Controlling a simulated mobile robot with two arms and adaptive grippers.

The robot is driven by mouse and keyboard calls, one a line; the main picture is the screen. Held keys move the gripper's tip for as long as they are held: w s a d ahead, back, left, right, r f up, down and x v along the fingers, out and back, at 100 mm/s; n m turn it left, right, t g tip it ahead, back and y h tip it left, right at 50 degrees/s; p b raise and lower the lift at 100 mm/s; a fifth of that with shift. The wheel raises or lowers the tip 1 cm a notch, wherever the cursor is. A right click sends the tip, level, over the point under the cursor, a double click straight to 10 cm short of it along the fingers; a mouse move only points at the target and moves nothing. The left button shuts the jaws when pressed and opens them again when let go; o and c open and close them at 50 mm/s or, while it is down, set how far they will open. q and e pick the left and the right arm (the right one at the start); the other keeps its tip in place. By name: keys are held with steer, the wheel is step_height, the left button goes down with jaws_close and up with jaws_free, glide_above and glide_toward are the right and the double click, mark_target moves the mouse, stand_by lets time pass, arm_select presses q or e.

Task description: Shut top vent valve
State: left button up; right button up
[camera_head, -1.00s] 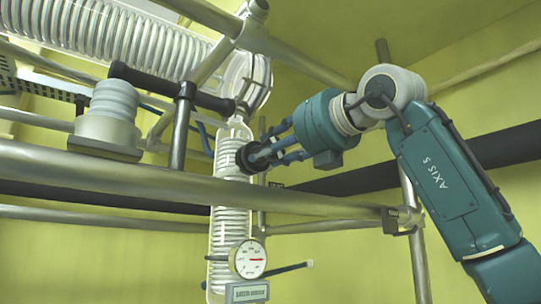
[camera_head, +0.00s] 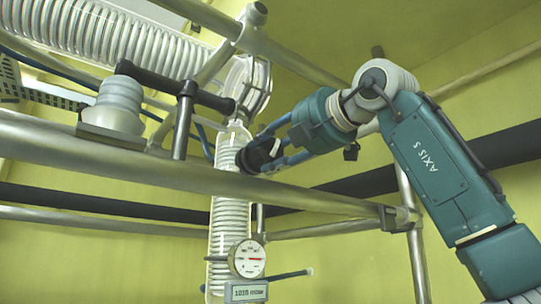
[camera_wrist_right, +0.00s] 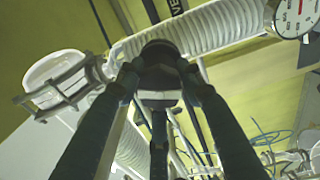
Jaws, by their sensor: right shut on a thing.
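A black round valve knob (camera_head: 250,158) sits on the side of the upright glass coil column (camera_head: 229,215). My right gripper (camera_head: 262,155) reaches in from the right with its fingers closed around the knob. In the right wrist view the dark knob (camera_wrist_right: 159,62) sits between the fingertips of my right gripper (camera_wrist_right: 157,80). The knob's marking and the valve stem behind it cannot be made out. My left gripper does not show in either view.
A metal rail (camera_head: 130,168) crosses in front of the column. A round gauge (camera_head: 247,259) with a digital display (camera_head: 246,292) is mounted below the knob. A black clamp bar (camera_head: 180,88) and a large glass coil condenser (camera_head: 110,35) lie at the upper left.

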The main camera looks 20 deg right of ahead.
steer(key=m, duration=0.1)
steer(key=m+b, duration=0.1)
steer(key=m, duration=0.1)
steer(key=shift+a+f+m, duration=0.15)
steer(key=shift+f+m, duration=0.15)
steer(key=m, duration=0.3)
steer(key=shift+r+m+b, duration=0.1)
steer(key=shift+m+b, duration=0.2)
steer(key=shift+b, duration=0.05)
steer(key=m, duration=0.4)
steer(key=shift+r+b, duration=0.15)
steer(key=shift+b, duration=0.2)
steer(key=shift+r+m, duration=0.1)
steer(key=shift+m, duration=0.7)
steer(key=shift+s+r, duration=0.1)
steer(key=shift+r, duration=0.05)
steer(key=o, duration=1.2)
